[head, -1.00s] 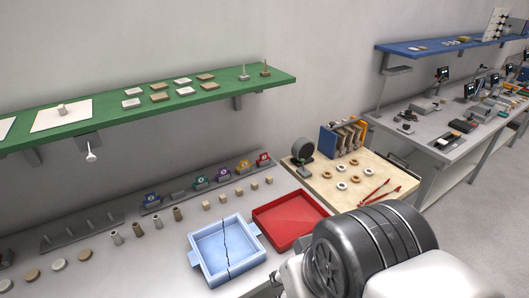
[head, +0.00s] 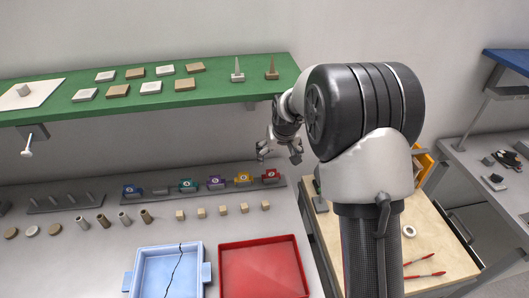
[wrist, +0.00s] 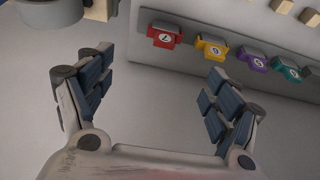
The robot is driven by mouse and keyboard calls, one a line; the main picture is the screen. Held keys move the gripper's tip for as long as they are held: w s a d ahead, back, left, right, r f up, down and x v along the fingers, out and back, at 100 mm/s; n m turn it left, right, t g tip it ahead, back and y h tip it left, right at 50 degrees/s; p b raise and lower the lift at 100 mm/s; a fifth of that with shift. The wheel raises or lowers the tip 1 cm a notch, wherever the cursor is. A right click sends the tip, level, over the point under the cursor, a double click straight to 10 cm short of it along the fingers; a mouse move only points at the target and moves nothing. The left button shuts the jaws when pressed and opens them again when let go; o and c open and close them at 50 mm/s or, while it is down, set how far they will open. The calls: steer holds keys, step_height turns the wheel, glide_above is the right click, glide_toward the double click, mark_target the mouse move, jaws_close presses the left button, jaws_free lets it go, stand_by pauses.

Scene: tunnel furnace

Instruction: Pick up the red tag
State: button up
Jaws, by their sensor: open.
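The red tag (head: 271,175) stands at the right end of a grey rack (head: 210,188) at the back of the bench. In the wrist view the red tag (wrist: 163,37) shows a white disc with a dark mark and lies beyond the fingertips, between them. My gripper (head: 279,153) is open and empty, above the red tag and below the green shelf. In the wrist view the two fingers of my gripper (wrist: 160,65) are spread wide apart, touching nothing.
Orange (head: 243,178), purple (head: 215,182), teal (head: 187,185) and blue (head: 132,190) tags share the rack. The green shelf (head: 150,105) overhangs. Small wooden cubes (head: 223,210), a red tray (head: 262,240) and a cracked blue tray (head: 205,272) lie in front.

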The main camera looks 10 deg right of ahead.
mark_target(272, 170)
steer(key=b+x, duration=0.1)
steer(key=x, duration=1)
steer(key=shift+w+b, duration=0.1)
steer(key=shift+b, duration=0.2)
steer(key=x, duration=0.1)
steer(key=b+x, duration=0.1)
steer(key=x, duration=0.3)
steer(key=shift+w+a, duration=0.15)
steer(key=shift+a, duration=0.25)
steer(key=c, duration=1)
